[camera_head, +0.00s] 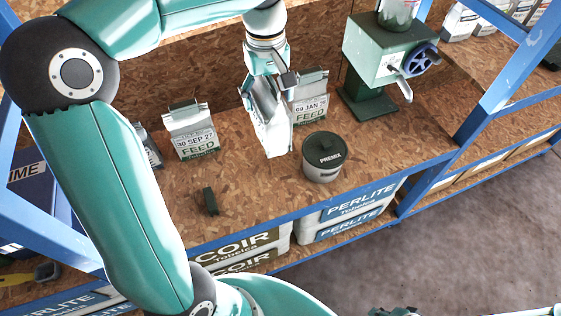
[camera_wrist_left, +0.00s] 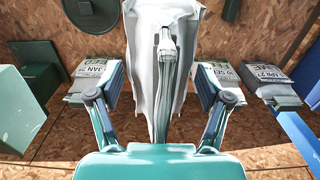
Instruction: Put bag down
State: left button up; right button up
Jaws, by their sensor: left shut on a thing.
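A white bag (camera_head: 268,132) is upright at the middle of the wooden shelf (camera_head: 245,185), in front of the FEED bag dated 09 JAN. My left gripper (camera_head: 276,84) is shut on the bag's top from above. In the left wrist view the bag (camera_wrist_left: 160,22) lies between the two finger pads (camera_wrist_left: 160,88), with its folded top toward me. I cannot tell whether its bottom rests on the shelf or hangs just above it. Small dark parts at the bottom edge of the head view may be my right gripper; its jaws are not clear.
FEED bags (camera_head: 191,136) (camera_head: 311,98) stand along the back. A dark PREMIX tub (camera_head: 322,160) is close on the bag's right. A green machine with a blue wheel (camera_head: 385,55) stands beyond. A small dark block (camera_head: 210,201) lies front left. Shelf between block and tub is clear.

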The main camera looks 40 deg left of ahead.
pick_arm(q)
notch_tip(320, 180, down, 20)
jog(key=shift+w, duration=0.3)
dwell(0.3)
jog(key=shift+a, duration=0.1)
jog(key=o, duration=1.8)
jog(key=shift+c, duration=0.2)
notch_tip(320, 180, up, 12)
jog(key=shift+f, duration=0.15)
jog(key=shift+r, duration=0.25)
jog(key=shift+s, duration=0.1)
